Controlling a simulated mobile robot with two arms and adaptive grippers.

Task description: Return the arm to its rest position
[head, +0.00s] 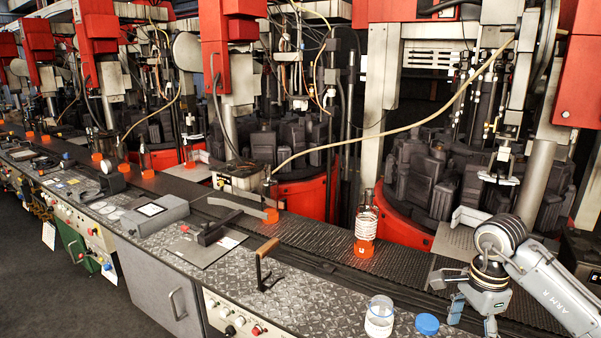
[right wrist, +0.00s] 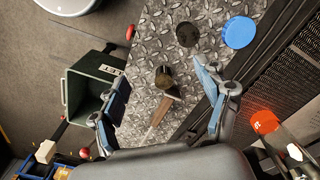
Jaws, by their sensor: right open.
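My right arm (head: 548,285) comes in from the right in the head view, folded over the right part of the bench. My right gripper (head: 470,308) points down near the bench's front edge, to the right of a blue lid (head: 427,324). In the right wrist view the gripper (right wrist: 161,70) is open, its two fingers wide apart with nothing between the pads. The blue lid (right wrist: 238,32) lies beyond the right finger. My left arm and gripper are not in view.
A clear jar (head: 380,316) stands left of the lid. A glowing orange-based bottle (head: 366,226) stands on the dark conveyor (head: 310,236). A wooden-handled lever (head: 266,250) rises from the bench. Red moulding machines (head: 300,197) line the back. A green bin (right wrist: 92,95) shows in the wrist view.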

